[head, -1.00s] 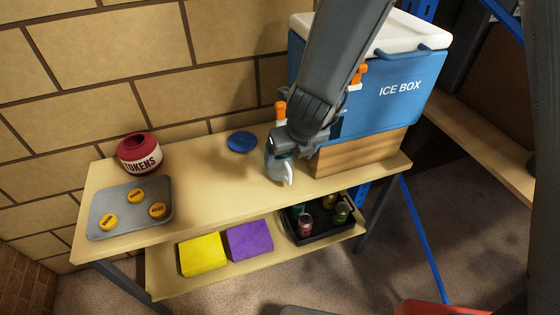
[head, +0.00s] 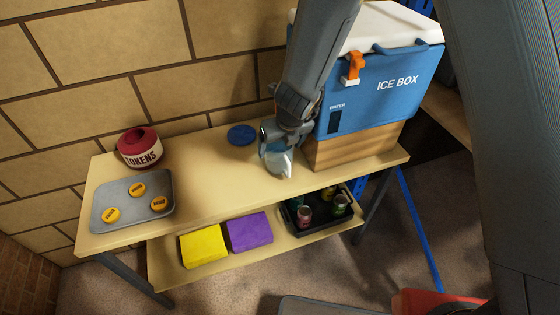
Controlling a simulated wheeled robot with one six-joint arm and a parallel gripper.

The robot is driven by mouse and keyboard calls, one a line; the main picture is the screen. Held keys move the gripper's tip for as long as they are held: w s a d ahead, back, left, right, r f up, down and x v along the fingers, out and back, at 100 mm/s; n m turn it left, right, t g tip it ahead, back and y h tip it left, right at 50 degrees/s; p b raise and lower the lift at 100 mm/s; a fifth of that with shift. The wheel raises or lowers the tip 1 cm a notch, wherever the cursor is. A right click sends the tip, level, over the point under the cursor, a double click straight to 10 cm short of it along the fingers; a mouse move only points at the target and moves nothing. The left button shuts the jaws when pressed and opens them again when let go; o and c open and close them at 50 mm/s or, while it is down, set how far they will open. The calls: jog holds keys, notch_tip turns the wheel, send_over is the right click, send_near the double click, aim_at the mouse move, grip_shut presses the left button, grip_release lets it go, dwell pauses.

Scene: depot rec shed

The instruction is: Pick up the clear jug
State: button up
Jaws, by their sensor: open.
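My gripper (head: 277,150) is low over the tabletop, just left of the ice box, and its jaws are open. A pale, see-through shape, which looks like the clear jug (head: 281,165), stands at the jaws. My gripper and wrist hide much of it, and its outline blends with the fingers. I cannot tell whether the fingers touch it.
The blue ice box (head: 385,90) on a wooden base stands close right. A blue disc (head: 242,135) lies behind left. A red tokens pot (head: 140,148) and grey tray (head: 105,215) are at left. The lower shelf holds yellow (head: 203,246) and purple (head: 249,232) blocks and a black can tray (head: 318,226).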

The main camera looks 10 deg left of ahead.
jog(key=shift+w+a+f, duration=0.15)
jog(key=shift+w+f, duration=0.05)
jog(key=shift+f, duration=0.3)
jog(key=shift+c, duration=0.3)
jog(key=shift+r, duration=0.1)
jog(key=c, duration=1.1)
jog(key=shift+r, duration=0.1)
